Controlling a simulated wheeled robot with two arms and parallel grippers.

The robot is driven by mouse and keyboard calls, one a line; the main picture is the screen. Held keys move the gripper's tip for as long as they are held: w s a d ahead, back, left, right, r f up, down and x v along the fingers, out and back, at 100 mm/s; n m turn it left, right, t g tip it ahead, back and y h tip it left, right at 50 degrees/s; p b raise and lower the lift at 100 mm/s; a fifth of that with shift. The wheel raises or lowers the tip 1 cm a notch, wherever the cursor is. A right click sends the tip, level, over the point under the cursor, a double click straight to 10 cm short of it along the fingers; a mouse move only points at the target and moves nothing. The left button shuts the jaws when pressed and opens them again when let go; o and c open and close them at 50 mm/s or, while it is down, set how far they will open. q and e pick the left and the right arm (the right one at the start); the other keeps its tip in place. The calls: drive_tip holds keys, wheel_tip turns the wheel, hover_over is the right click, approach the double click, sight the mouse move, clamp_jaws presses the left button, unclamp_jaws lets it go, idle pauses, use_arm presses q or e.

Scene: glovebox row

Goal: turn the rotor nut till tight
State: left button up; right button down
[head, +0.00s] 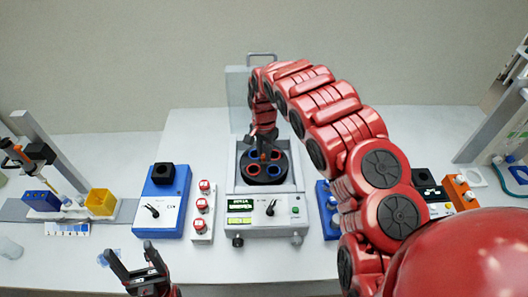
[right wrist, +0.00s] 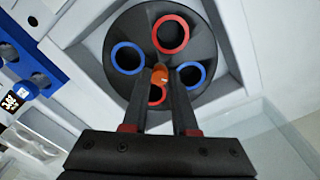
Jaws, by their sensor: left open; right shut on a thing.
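The rotor (head: 271,177) is a black disc with red and blue ringed holes. It sits in the open well of the white centrifuge (head: 238,190) in the middle of the bench. The orange rotor nut (right wrist: 160,74) is at the rotor's centre in the right wrist view. My right gripper (right wrist: 160,85) reaches down from above and is shut on the nut, with one finger on each side. Its fingers partly cover the near red hole. My left gripper (head: 138,262) is open and empty at the front left, apart from everything on the bench.
A blue device with a black block (head: 170,195) and a white strip with red knobs (head: 202,212) stand left of the centrifuge. A yellow box (head: 101,202) is further left. The raised lid (head: 237,95) stands behind the well. An orange box (head: 460,190) is at right.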

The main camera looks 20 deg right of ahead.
drive_tip(key=shift+w+r+m, duration=0.1)
drive_tip(key=shift+m, duration=3.6)
idle(0.5)
drive_tip(key=c, duration=0.7)
unclamp_jaws()
wheel_tip(320, 180, up, 10)
drive_tip(key=p, duration=1)
wheel_tip(320, 180, up, 7)
hover_over(264, 155)
drive_tip(key=shift+r, duration=0.1)
